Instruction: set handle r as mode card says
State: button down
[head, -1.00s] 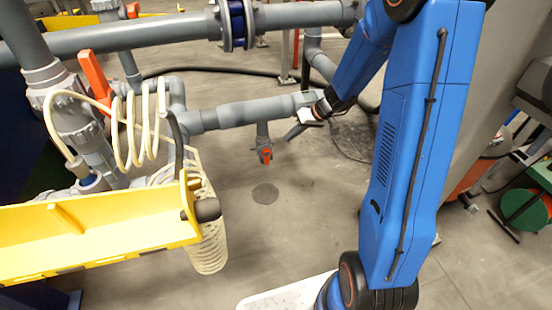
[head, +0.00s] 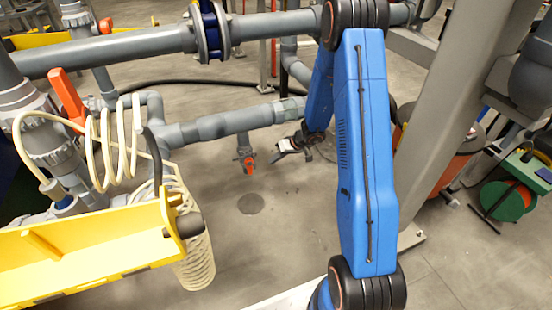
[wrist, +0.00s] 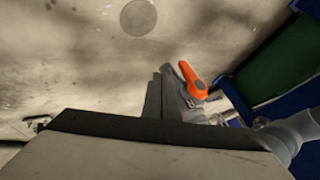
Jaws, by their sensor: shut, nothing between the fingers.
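Several orange-red valve handles are in view; I cannot tell which is handle r. A small one (head: 249,165) sits on the drain valve under the middle grey pipe, and in the wrist view it is the orange handle (wrist: 193,82). A large handle (head: 66,95) stands tilted on the grey valve at the left, and another (head: 105,25) is farther back. My gripper (head: 279,156) is shut and empty, just right of the small handle and apart from it in the head view. In the wrist view its dark fingers (wrist: 156,96) point up beside the handle. No readable mode card shows.
A yellow tray (head: 90,250) and a cream coiled hose (head: 195,255) are at the lower left. Grey pipes (head: 225,125) cross behind. A green reel (head: 503,200) and a leaning grey column (head: 440,110) are at right. The floor below the valve is open.

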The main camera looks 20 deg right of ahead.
aim_at(249, 167)
jog(key=w+a+f, duration=0.2)
jog(key=a+f, duration=0.2)
jog(key=a, duration=0.2)
jog(key=shift+a, duration=0.4)
jog(key=shift+w, duration=0.1)
